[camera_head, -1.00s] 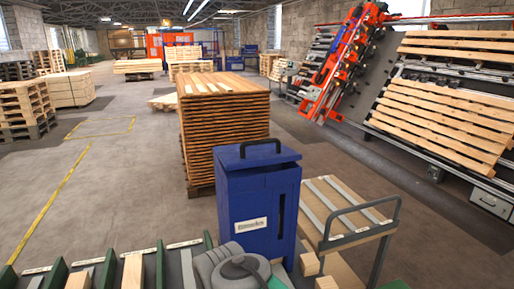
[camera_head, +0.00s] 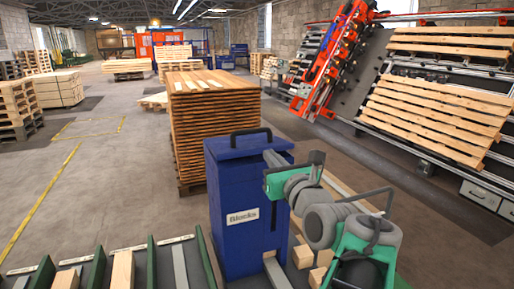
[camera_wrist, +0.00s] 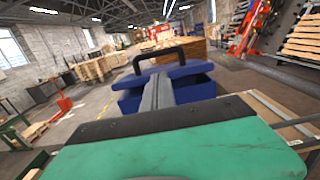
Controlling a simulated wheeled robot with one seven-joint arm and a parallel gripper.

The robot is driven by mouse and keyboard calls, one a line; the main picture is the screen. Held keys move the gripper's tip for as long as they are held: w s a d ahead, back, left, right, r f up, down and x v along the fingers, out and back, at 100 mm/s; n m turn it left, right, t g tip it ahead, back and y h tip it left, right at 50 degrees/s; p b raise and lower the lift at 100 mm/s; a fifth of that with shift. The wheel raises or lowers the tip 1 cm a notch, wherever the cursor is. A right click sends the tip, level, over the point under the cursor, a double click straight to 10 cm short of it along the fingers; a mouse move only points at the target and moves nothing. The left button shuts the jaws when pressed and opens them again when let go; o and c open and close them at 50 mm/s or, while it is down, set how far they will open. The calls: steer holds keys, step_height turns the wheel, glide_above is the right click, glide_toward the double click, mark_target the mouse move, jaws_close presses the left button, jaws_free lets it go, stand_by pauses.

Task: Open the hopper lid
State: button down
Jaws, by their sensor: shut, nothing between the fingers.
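The blue hopper (camera_head: 232,205) stands upright in the head view with a "Blocks" label on its front. In the wrist view the fingers (camera_wrist: 158,92) point toward the lid (camera_wrist: 190,72) and handle (camera_wrist: 160,54). I cannot tell whether the fingertips touch the lid. They hide part of its edge.
A pallet stack (camera_head: 210,125) stands close behind the hopper. A cart with a grey rail and wood blocks (camera_head: 303,256) is at the right, partly behind my arm. A slatted conveyor (camera_head: 97,270) runs along the front left. The floor at the left is open.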

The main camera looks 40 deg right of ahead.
mark_target(257, 148)
steer(key=p+x, duration=0.2)
steer(key=x, duration=0.8)
steer(key=shift+r+p, duration=0.1)
steer(key=shift+p, duration=0.2)
